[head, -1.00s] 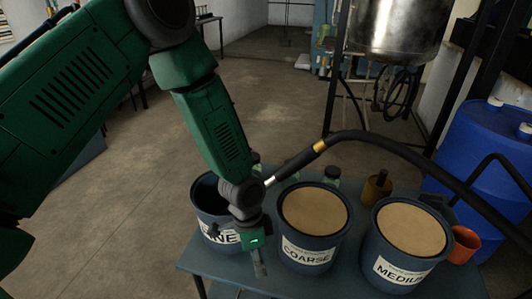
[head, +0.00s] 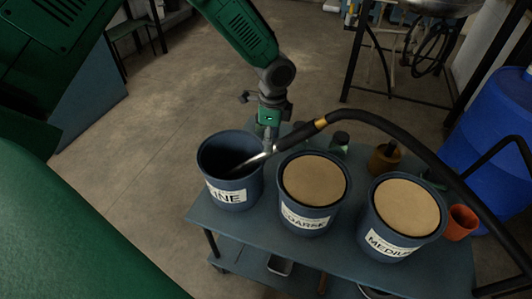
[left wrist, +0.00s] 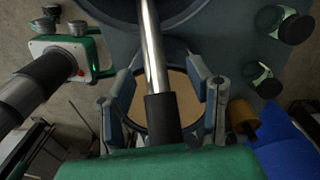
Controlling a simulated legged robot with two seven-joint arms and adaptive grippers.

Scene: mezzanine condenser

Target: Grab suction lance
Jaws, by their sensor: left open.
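The suction lance is a bright metal tube with a black sleeve (head: 300,135) joined to a thick black hose. Its metal end slants down into the dark bucket labelled as FINE (head: 229,197), where the tip is hidden. My left gripper (head: 268,137) is beside and behind the lance, above the back rim of that bucket. In the left wrist view the lance's metal tube (left wrist: 153,55) runs between the two open fingers of the left gripper (left wrist: 160,80), apart from both. The fingers hold nothing. My right gripper is not in view.
The COARSE bucket (head: 306,222) and MEDIUM bucket (head: 385,247) stand on the blue table (head: 335,258), filled with tan material. Small jars (head: 340,139), a brown pot (head: 385,157) and an orange cup (head: 460,222) stand around them. A blue barrel (head: 490,140) is at right.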

